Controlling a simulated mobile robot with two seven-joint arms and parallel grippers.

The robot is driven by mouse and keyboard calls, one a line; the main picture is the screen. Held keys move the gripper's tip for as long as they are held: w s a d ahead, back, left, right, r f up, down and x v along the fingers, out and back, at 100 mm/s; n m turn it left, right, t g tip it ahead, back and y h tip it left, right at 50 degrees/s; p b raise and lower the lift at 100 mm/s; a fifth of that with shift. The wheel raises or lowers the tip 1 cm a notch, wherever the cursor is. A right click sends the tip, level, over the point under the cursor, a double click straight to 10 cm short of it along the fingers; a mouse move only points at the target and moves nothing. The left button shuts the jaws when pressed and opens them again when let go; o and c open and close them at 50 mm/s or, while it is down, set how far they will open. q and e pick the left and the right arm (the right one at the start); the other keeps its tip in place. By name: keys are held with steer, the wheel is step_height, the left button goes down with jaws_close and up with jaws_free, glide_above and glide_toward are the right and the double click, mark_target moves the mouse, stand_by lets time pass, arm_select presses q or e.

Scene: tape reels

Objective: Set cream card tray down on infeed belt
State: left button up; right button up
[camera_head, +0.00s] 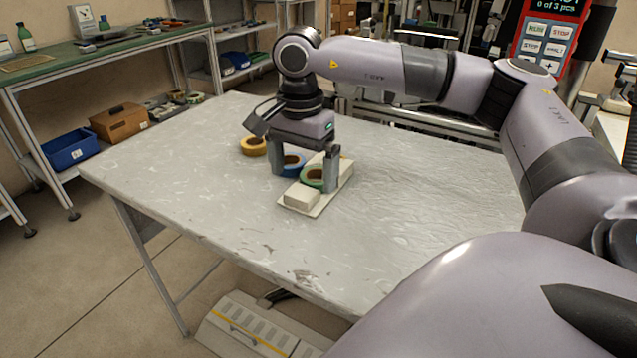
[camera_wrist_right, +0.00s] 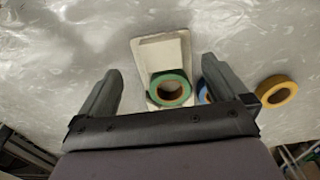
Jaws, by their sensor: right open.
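The cream card tray (camera_head: 319,208) lies on the grey table, and a green tape reel (camera_head: 313,178) sits in it. The tray also shows in the wrist view (camera_wrist_right: 160,52), with the green reel (camera_wrist_right: 169,90) at its near end. My right gripper (camera_head: 304,181) is over the tray and reel with its fingers apart. In the wrist view its fingers (camera_wrist_right: 160,78) stand on either side of the tray, with gaps. The fingers and palm hide parts of the tray. My left gripper is not in view. I cannot clearly make out the infeed belt.
A blue tape reel (camera_head: 293,165) lies beside the tray, partly hidden by the gripper. A yellow reel (camera_head: 253,146) lies further left. The table (camera_head: 180,160) is clear at the left and front. Metal-framed equipment (camera_head: 430,118) stands behind it. A control panel (camera_head: 546,38) is at upper right.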

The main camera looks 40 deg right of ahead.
mark_target(304, 189)
steer(key=f, duration=0.4)
steer(key=shift+w+d+f, duration=0.15)
steer(key=shift+d+f, duration=0.1)
steer(key=shift+f, duration=0.1)
steer(key=c, duration=0.9)
steer(key=shift+r, duration=0.15)
step_height(304, 189, up, 20)
steer(key=p, duration=0.2)
steer(key=shift+p, duration=0.4)
